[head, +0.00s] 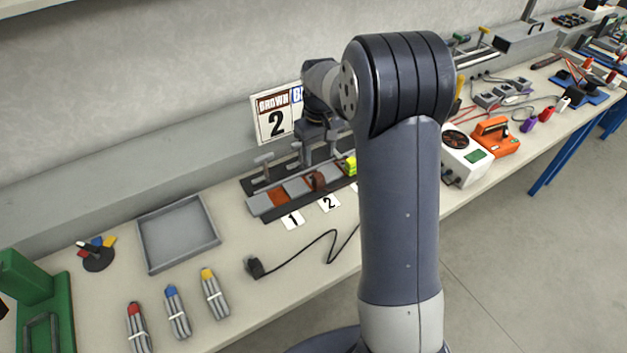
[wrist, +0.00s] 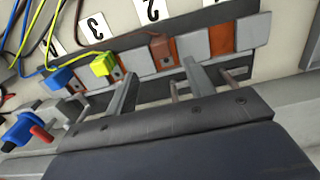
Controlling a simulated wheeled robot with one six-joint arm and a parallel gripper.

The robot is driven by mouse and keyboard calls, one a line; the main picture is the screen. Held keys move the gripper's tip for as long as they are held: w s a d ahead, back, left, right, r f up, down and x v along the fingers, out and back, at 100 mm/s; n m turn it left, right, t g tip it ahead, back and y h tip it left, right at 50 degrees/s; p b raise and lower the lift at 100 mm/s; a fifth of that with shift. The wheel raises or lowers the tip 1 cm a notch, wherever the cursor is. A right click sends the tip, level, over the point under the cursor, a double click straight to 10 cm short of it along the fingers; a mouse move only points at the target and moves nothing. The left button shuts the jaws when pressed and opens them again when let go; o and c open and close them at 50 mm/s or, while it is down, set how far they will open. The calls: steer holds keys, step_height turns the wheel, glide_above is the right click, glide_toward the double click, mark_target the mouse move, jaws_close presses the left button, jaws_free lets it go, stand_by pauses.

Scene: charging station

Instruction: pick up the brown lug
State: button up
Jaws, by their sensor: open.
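The brown lug (wrist: 162,50) stands on the grey and orange terminal strip, by the card marked 2. In the head view the brown lug (head: 318,181) shows just below my gripper (head: 320,130). In the wrist view my gripper (wrist: 161,68) is open and empty, its two fingers pointing towards the strip. The brown lug lies beyond and between the fingertips, apart from them as far as I can tell. My arm hides part of the strip in the head view.
A yellow-green lug (wrist: 103,65) and a blue lug (wrist: 60,78) stand along the strip. T-shaped handles (head: 263,160) rise behind it. A sign (head: 275,118) reads BROWN 2. An empty grey tray (head: 178,234) lies left. A black cable (head: 312,246) lies in front.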

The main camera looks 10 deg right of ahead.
mark_target(318, 174)
step_height(318, 174, down, 9)
steer(key=shift+a+f+p, duration=0.1)
steer(key=shift+a+p, duration=0.05)
steer(key=shift+p, duration=0.45)
steer(key=c, duration=1.1)
